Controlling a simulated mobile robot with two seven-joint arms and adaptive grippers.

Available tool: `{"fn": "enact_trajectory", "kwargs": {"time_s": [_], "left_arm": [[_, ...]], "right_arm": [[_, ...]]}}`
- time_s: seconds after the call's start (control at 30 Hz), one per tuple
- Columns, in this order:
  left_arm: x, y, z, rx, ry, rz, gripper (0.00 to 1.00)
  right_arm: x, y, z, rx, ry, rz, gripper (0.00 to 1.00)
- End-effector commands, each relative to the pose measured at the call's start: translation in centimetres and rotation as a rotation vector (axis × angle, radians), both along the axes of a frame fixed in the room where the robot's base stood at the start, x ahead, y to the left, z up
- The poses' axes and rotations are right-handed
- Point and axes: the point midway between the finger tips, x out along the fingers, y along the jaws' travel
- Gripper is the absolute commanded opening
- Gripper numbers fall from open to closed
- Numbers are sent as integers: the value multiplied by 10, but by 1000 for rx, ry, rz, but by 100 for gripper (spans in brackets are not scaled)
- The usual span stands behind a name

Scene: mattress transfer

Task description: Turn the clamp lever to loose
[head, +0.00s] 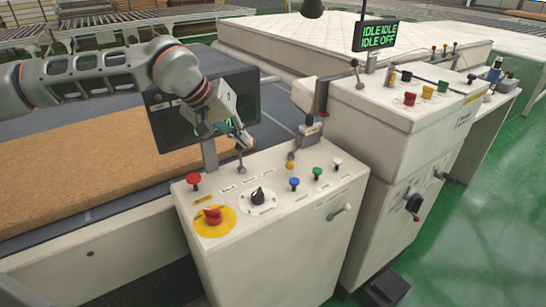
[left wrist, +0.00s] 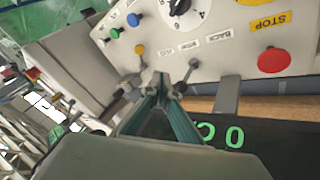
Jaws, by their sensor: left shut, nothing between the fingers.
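A small upright lever (head: 240,160) with a dark ball top stands at the back left of the near white console (head: 260,235). It also shows in the left wrist view (left wrist: 189,71), beside labels that seem to read BACK and STOP. A silver handle (head: 338,211) sits on the console's front face. I cannot read a clamp or loose label, so I cannot tell which lever is the clamp lever. My left gripper (head: 246,143) is shut and empty, its teal fingers close to the small lever's top; contact is unclear. The fingertips also show in the wrist view (left wrist: 166,86). My right gripper is out of view.
The console carries a red button (head: 193,179), a black dial (head: 257,196), a red switch on yellow (head: 212,216) and blue and green buttons. A dark monitor (head: 245,95) stands behind my gripper. A taller control cabinet (head: 375,120) is to the right.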

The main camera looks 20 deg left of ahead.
Motion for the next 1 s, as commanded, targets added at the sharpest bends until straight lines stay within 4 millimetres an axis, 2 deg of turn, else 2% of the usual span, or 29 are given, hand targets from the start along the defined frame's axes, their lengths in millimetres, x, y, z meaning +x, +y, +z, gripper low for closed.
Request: {"fn": "enact_trajectory", "kwargs": {"time_s": [0.17,0.63,0.8,1.0], "left_arm": [[6,-5,-13,1,3,-1,0],[48,-32,-88,1,3,-1,0],[55,-56,-88,0,1,-3,0],[58,-67,-90,-1,2,-1,0]], "right_arm": [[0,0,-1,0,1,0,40],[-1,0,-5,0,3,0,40],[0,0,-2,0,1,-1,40],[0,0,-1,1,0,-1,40]]}}
